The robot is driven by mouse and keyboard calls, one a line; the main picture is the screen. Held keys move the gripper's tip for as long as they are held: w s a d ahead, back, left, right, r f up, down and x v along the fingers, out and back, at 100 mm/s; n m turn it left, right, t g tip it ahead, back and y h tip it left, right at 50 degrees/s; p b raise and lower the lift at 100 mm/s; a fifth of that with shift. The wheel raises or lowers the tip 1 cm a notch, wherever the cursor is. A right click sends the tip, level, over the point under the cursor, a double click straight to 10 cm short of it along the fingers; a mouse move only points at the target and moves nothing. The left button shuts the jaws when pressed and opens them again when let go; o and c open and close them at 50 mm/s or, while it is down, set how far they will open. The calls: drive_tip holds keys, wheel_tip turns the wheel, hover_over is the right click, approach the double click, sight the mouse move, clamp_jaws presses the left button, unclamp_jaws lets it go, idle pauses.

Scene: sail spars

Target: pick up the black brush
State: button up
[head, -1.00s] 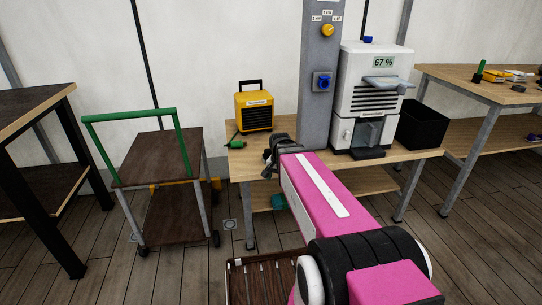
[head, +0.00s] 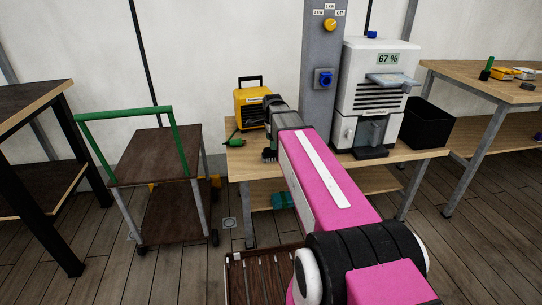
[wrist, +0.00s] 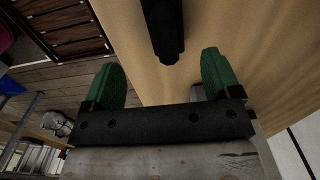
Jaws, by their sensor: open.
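The black brush (wrist: 163,30) shows in the wrist view as a dark bar at the top middle, over the light wood table top. Its lower end lies ahead of the gap between my two green fingers, touching neither. My gripper (wrist: 160,64) is open and empty, one finger on each side of the brush's line. In the head view the dark bristled brush (head: 268,156) appears at the table's front edge, partly hidden by my wrist.
A cart with a green handle (head: 120,114) stands left.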

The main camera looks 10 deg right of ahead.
sight(271, 153)
wheel_tip(271, 153, down, 3)
drive_tip(key=shift+r, duration=0.15)
drive_tip(key=shift+w+a+f, duration=0.1)
drive_tip(key=shift+w+f, duration=0.1)
drive_tip(key=shift+f, duration=1.1)
drive_tip(key=shift+w+a+f, duration=0.1)
drive_tip(key=shift+w+f, duration=0.1)
drive_tip(key=shift+f, duration=1.1)
drive_tip(key=c, duration=1)
drive_tip(key=shift+r, duration=0.15)
